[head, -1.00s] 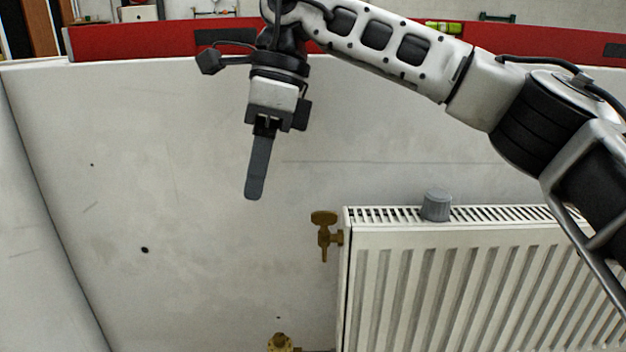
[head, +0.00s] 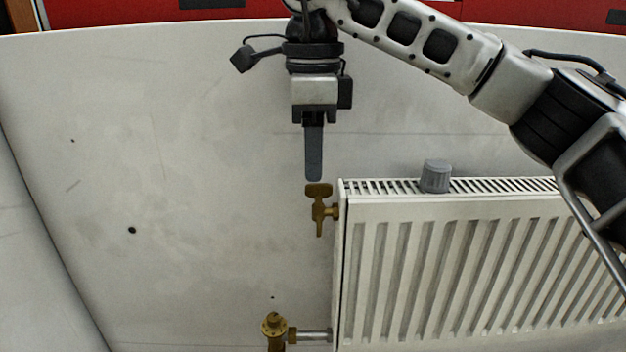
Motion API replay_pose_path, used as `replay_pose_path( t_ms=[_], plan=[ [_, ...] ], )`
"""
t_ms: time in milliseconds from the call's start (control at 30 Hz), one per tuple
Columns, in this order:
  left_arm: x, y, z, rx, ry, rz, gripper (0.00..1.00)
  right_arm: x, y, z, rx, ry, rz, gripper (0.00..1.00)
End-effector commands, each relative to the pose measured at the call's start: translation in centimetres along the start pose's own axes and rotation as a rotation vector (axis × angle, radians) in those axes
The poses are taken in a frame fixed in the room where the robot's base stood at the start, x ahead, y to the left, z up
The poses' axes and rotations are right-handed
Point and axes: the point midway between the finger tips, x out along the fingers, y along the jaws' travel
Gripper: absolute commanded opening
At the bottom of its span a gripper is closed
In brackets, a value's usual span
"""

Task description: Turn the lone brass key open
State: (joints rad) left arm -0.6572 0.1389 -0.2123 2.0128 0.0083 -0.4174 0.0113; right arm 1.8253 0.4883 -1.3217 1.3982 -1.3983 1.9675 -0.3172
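The brass key (head: 319,208) sits at the upper left end of the white radiator (head: 344,270). It has a flat, wide handle on top and a stem pointing down. My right gripper (head: 313,178) points straight down, with its fingertips just above the key's handle in the picture. A small gap seems to separate them, but depth is hard to judge. I see the fingers edge-on, one covering the other, so the opening between them is hidden. My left gripper is out of view.
A brass valve (head: 274,327) with a pipe stub joins the radiator's lower left. The pale wall panel (head: 180,180) left of the radiator is clear.

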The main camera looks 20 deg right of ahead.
Motion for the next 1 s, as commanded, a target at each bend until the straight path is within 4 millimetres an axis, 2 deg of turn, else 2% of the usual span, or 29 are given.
replay_pose_path(
  t_ms=[100, 233, 567, 600, 700, 1000],
  plan=[
    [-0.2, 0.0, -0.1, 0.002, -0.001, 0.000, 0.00, 1.6, 0.0, -0.1, 0.001, 0.001, 0.000, 0.28],
    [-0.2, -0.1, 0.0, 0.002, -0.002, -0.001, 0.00, 2.8, 0.0, 0.0, 0.000, 0.000, 0.000, 0.28],
    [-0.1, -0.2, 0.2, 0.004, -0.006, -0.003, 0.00, 3.2, 0.0, 0.0, 0.000, -0.001, 0.000, 0.28],
    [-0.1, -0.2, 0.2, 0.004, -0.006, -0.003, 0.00, 3.2, 0.0, 0.0, 0.000, -0.001, 0.000, 0.25],
    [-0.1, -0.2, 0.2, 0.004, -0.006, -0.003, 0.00, 3.2, 0.0, 0.0, 0.000, -0.001, 0.000, 0.00],
    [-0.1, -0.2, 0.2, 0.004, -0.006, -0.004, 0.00, 3.2, 0.0, 0.0, -0.010, -0.001, 0.000, 0.00]
  ],
)
